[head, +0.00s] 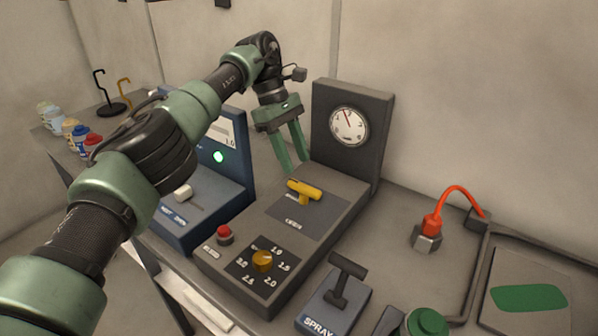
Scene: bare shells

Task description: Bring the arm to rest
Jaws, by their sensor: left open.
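My left arm comes in from the left and reaches over the bench. My left gripper (292,163) points down with its two green fingers apart and nothing between them. It is just behind and above the yellow handle (304,190) on the dark grey machine (338,205), apart from it as far as I can see. My right gripper is not in view.
The grey machine has a gauge (349,126), an orange knob (262,260) and a red button (225,234). A blue machine (202,205) with a green light stands left. A spray lever (343,282), an orange cable (455,197) and several cans (80,138) surround it.

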